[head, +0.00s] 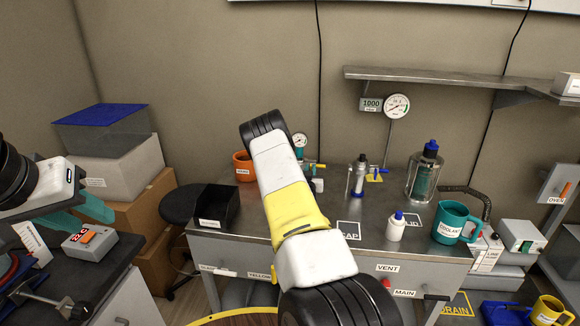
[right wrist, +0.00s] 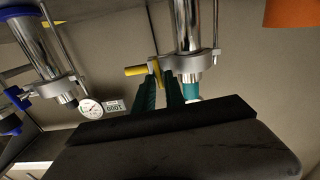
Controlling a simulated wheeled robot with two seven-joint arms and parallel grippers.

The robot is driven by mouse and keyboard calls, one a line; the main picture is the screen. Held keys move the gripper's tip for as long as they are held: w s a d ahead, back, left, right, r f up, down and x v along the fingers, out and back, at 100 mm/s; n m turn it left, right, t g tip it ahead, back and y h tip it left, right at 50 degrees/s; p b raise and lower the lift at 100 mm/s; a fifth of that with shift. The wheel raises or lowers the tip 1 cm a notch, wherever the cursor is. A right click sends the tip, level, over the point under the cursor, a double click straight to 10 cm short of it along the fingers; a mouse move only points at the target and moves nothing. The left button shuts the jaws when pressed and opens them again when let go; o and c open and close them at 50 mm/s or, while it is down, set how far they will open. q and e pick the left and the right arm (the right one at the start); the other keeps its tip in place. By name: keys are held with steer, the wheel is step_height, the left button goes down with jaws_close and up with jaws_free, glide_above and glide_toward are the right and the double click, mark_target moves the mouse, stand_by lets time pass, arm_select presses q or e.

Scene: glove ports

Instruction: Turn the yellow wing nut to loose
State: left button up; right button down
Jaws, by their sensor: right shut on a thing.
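The yellow wing nut (right wrist: 136,71) shows in the right wrist view, on a metal clamp beside a chrome cylinder (right wrist: 187,25). The two teal fingers of my right gripper (right wrist: 159,80) are closed in on it, one on each side of its near part. Its left arm sticks out clear of the fingers. In the head view my right arm crosses the middle and hides most of this spot. My left gripper (head: 78,213) is at the far left in the head view, with teal fingers apart and nothing seen between them.
A second chrome device (head: 358,178), a glass jar (head: 423,175), a white bottle (head: 396,228) and a teal coolant mug (head: 453,222) stand on the bench to the right. A black bin (head: 214,207) and an orange mug (head: 242,163) are at the left.

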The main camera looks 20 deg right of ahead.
steer(key=shift+w+a+f+n, duration=0.1)
steer(key=shift+a+f+n, duration=0.05)
steer(key=shift+n, duration=2.35)
steer(key=shift+w+a+f+n, duration=0.1)
steer(key=shift+a+f+n, duration=0.1)
steer(key=shift+n, duration=2.3)
steer(key=shift+w+a+f+n, duration=0.1)
steer(key=shift+a+n, duration=0.05)
steer(key=shift+n, duration=2.35)
steer(key=c, duration=1.4)
jaws_free()
